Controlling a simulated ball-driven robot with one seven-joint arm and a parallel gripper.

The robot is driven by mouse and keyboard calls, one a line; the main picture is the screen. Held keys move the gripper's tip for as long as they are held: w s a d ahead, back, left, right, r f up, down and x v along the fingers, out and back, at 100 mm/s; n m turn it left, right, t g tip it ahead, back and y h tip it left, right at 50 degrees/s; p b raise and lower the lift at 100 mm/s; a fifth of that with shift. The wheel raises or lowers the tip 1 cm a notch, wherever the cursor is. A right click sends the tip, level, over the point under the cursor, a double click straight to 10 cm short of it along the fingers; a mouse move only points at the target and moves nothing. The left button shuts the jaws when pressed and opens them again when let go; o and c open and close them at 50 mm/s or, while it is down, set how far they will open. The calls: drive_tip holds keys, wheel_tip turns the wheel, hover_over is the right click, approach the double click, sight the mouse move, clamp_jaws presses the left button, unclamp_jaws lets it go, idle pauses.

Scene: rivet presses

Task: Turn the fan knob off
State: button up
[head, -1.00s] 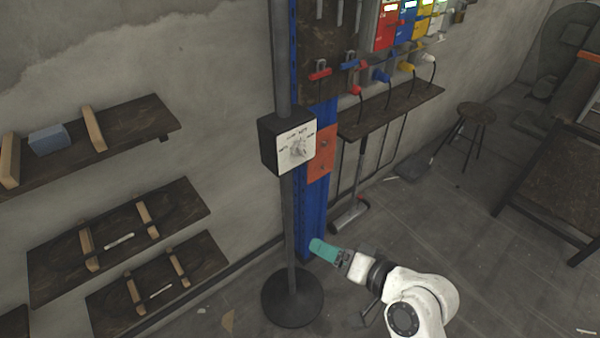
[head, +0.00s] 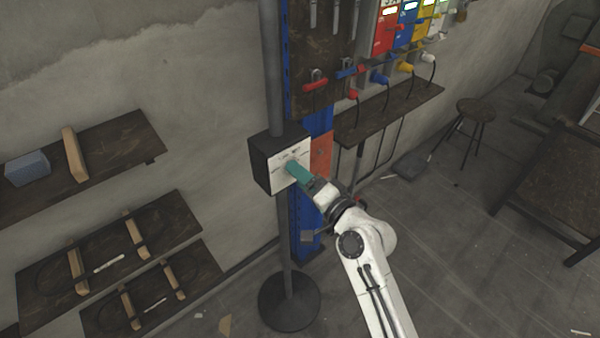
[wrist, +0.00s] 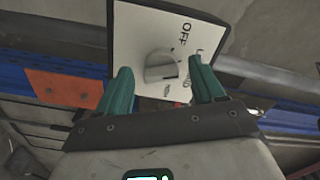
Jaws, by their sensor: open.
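The fan control is a dark box (head: 262,163) with a white dial plate, mounted on a grey pole. In the wrist view the plate (wrist: 140,30) fills the upper middle and carries the word OFF near its top. The grey round knob (wrist: 162,68) sits at its centre. My gripper (wrist: 160,88) is open, its two green fingers spread to the left and right below the knob. In the head view my gripper (head: 290,166) is at the plate's face and hides the knob. I cannot tell whether the fingers touch it.
The pole stands on a round base (head: 289,301). Wall shelves (head: 110,150) with wooden blocks are at left. A blue upright with an orange plate (head: 321,155) is behind the pole. A narrow shelf (head: 400,110) and stool (head: 476,108) are at right. Floor around the base is largely clear.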

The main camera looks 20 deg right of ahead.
drive_tip(key=shift+w+a, duration=0.15)
drive_tip(key=shift+w, duration=0.25)
drive_tip(key=c, duration=1.1)
drive_tip(key=shift+o, duration=0.2)
drive_tip(key=shift+f+n+b, duration=0.15)
drive_tip(key=shift+n+b, duration=0.15)
drive_tip(key=shift+b, duration=0.2)
drive_tip(key=n+b, duration=0.8)
drive_tip(key=b, duration=0.1)
drive_tip(key=shift+f, duration=0.1)
drive_tip(key=shift+n, duration=0.3)
